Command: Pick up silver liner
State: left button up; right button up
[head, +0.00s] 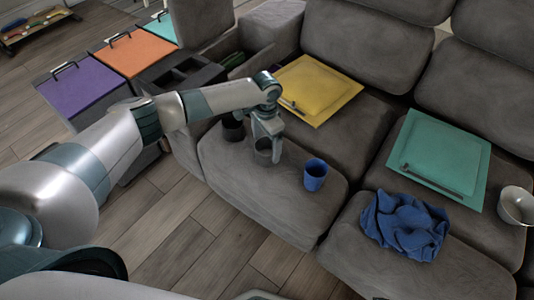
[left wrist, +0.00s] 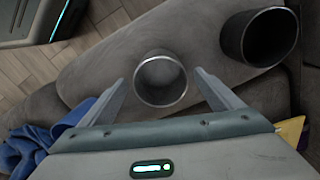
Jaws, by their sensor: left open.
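The silver liner (head: 263,146), a small open metal cup, stands upright on the front of the left grey sofa seat. In the left wrist view the liner (left wrist: 160,82) shows its round mouth between my finger tips. My left gripper (head: 266,156) points down at the liner, with its fingers apart on either side of it; the left wrist view shows the open jaws (left wrist: 160,77) with gaps to the rim. In the head view the fingers partly hide the liner. My right gripper is not in view.
A dark cup (head: 233,128) stands close to the left of the liner, and a blue cup (head: 315,174) to its right. A blue cloth (head: 405,226), a yellow panel (head: 318,88), a teal panel (head: 440,150) and a silver bowl (head: 517,207) lie farther along the sofa.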

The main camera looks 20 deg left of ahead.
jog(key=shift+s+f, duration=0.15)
pick_arm(q)
jog(key=c, duration=1.5)
jog(key=shift+o, duration=0.2)
jog(key=shift+r, duration=0.15)
